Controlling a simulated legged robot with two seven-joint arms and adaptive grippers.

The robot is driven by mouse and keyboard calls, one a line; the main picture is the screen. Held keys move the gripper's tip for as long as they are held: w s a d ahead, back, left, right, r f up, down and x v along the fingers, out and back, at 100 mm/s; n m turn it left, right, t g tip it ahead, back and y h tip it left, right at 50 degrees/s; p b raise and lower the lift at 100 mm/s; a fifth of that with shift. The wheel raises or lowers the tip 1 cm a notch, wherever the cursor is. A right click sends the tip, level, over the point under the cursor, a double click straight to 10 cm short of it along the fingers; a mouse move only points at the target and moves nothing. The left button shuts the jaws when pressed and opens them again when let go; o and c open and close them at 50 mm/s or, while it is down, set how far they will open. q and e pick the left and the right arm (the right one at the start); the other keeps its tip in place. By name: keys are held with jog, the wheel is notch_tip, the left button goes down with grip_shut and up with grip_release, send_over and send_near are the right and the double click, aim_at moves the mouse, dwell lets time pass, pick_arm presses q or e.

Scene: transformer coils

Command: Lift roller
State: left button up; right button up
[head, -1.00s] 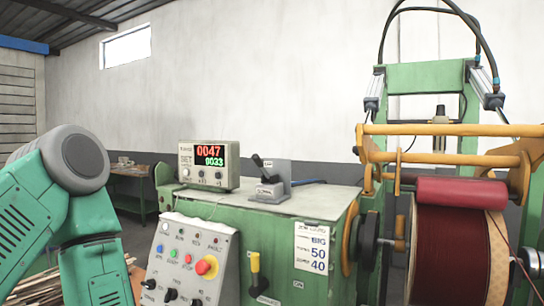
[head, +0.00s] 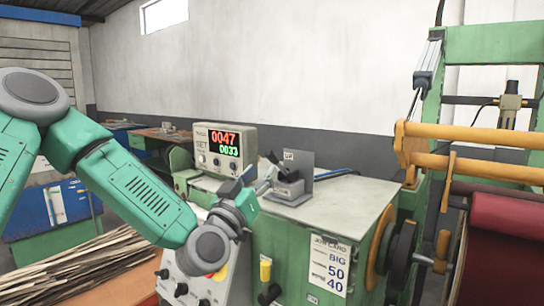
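The red roller (head: 508,218) lies across the winding frame at the right, against the dark red coil (head: 500,272) below it. Its right end is cut off by the picture edge. My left gripper (head: 258,178) is above the front edge of the green machine's top, left of a small grey lever switch (head: 288,184) with a black knob. Its fingers look apart, with nothing seen between them. I cannot tell whether it touches the lever. My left gripper is well left of the roller. My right gripper is not in view.
A counter box (head: 225,147) with red and green digits stands behind my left gripper. A control panel (head: 208,288) is partly hidden by my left arm. Yellow bars (head: 470,138) cross above the roller. Long strips (head: 85,265) are stacked at the lower left.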

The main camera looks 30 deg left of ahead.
aim_at(270, 160)
pick_arm(q)
jog(key=p+x, duration=0.1)
jog(key=x, duration=0.4)
jog(key=shift+d+r, duration=0.15)
jog(key=shift+w, duration=0.4)
grip_shut()
